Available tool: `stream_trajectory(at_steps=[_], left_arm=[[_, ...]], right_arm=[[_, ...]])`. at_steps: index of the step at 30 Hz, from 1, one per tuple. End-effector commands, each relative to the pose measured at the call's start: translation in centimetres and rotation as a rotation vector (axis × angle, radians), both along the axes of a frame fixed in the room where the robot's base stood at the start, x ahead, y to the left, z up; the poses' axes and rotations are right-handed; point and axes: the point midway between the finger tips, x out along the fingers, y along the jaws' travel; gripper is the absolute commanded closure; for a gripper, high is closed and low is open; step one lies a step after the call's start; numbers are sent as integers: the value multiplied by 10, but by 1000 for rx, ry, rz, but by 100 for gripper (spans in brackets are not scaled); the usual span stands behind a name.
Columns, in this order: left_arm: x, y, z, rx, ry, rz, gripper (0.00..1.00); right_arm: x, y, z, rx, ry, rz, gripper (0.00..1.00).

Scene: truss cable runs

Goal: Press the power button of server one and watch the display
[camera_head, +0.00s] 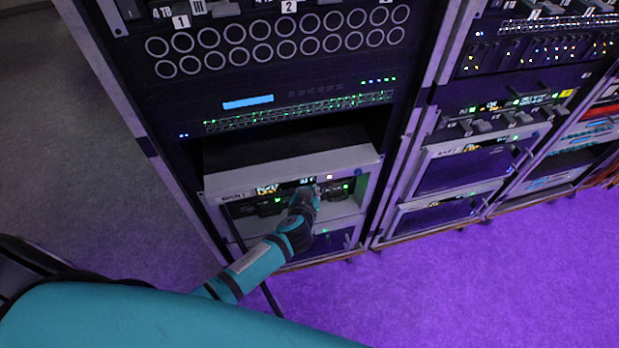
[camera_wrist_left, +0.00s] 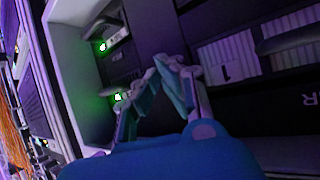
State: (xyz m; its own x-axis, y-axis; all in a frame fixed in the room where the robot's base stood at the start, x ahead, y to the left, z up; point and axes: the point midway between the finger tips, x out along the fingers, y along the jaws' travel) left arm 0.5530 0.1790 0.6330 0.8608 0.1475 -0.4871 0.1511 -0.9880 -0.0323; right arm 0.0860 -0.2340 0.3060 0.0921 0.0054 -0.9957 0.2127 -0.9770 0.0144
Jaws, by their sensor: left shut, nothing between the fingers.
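Server one (camera_head: 225,185) is a light grey-framed unit low in the left rack, with small label text at its left that is hard to read. Its small display (camera_head: 285,187) is lit, with coloured marks and pale characters. A small lit square (camera_head: 329,178) shows right of the display; I cannot tell if it is the power button. My left gripper (camera_head: 306,194) is shut and empty, right at the server's front and covering part of it. In the left wrist view the fingers (camera_wrist_left: 158,68) close towards each other before the dark front; contact with a button cannot be told.
Above the server is a dark gap, then a switch with a blue screen (camera_head: 248,102) and rows of green lights. A second rack (camera_head: 470,160) stands close on the right. The purple floor (camera_head: 470,280) in front is clear.

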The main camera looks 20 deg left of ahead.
Motion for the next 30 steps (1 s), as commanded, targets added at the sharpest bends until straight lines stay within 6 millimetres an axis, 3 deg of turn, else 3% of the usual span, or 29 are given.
stream_trajectory(at_steps=[20,30], left_arm=[[-14,-10,0,0,0,0,100],[-40,-27,-1,-2,2,1,100]], right_arm=[[0,-3,-2,-3,0,1,67],[0,-3,-7,-3,0,1,67]])
